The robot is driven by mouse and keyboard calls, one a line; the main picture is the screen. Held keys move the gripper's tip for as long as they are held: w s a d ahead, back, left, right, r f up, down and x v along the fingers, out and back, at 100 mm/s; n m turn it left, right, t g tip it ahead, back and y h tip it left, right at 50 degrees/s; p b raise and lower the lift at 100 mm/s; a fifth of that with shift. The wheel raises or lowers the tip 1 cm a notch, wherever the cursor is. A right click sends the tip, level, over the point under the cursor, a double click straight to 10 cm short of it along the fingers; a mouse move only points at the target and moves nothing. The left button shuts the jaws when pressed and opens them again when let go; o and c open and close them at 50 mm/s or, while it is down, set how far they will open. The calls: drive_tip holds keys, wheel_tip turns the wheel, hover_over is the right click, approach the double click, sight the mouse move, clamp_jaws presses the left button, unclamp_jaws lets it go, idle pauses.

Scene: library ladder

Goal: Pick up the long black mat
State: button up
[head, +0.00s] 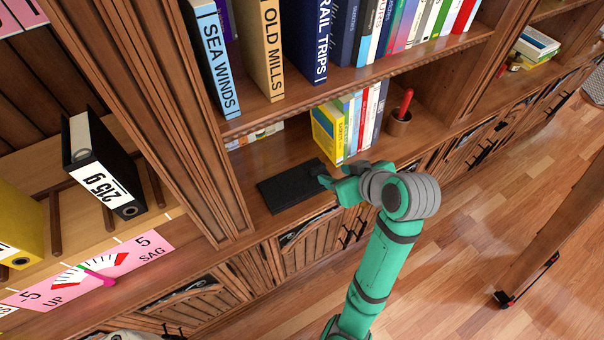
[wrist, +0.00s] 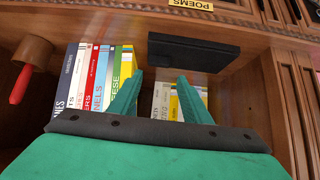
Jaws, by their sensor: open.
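The long black mat (head: 290,188) is a dark flat slab lying on the lower shelf board, left of the upright yellow book. In the wrist view the mat (wrist: 192,52) shows near the top, just beyond the fingertips. My gripper (head: 325,177) is at the mat's right end in the head view and hides a little of that end. In the wrist view my gripper (wrist: 160,76) has its two green fingers spread with nothing between them. I cannot tell whether a finger touches the mat.
Upright books (head: 350,122) stand behind my gripper. A brown cup (head: 398,123) holding a red object stands to their right. A wooden post (head: 175,110) borders the mat's bay on the left. The shelf with larger books (head: 286,110) overhangs behind. The floor (head: 480,230) at right is largely clear.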

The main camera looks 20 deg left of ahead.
sight(318, 169)
drive_tip(key=x, duration=0.6)
drive_tip(key=shift+w+d+r, duration=0.1)
drive_tip(key=shift+w+d, duration=0.05)
drive_tip(key=shift+w, duration=0.05)
drive_tip(key=shift+x, duration=2.4)
drive_tip(key=shift+s, duration=0.1)
drive_tip(key=shift+s, duration=0.1)
drive_tip(key=c, duration=0.8)
